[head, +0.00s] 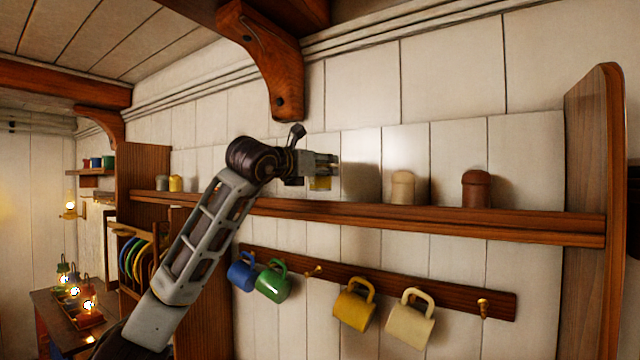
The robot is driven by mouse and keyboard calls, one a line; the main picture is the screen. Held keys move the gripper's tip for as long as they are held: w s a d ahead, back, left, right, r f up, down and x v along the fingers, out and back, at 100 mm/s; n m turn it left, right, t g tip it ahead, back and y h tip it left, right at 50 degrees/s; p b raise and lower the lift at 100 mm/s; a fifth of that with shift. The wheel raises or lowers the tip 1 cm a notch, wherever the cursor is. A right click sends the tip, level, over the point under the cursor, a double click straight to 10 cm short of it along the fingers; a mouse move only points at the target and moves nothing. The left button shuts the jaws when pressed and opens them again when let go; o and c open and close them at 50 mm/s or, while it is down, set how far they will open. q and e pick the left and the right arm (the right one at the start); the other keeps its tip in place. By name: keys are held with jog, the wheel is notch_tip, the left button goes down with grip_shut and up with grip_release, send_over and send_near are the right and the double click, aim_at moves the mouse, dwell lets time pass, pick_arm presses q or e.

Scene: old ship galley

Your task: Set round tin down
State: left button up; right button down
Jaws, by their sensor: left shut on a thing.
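My left gripper (326,165) reaches in from the left at the wall shelf (430,221). It is shut on a small yellow thing, likely the round tin (320,184), which shows just below the fingers. Most of the tin is hidden by the gripper. The tin is just above or at the shelf board; I cannot tell whether it touches. My right gripper is not in view.
On the shelf, a cream shaker (402,187) and a brown one (476,189) stand right of the gripper, with bare board between. A yellow container (176,183) stands far left. Mugs (354,304) hang below. A wooden bracket (268,60) hangs above.

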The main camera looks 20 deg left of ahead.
aim_at(314, 182)
pick_arm(q)
jog(key=shift+f, duration=0.1)
jog(key=shift+f, duration=1.9)
jog(key=shift+f, duration=0.2)
jog(key=o, duration=1.1)
jog(key=shift+c, duration=0.2)
jog(key=shift+r, duration=0.15)
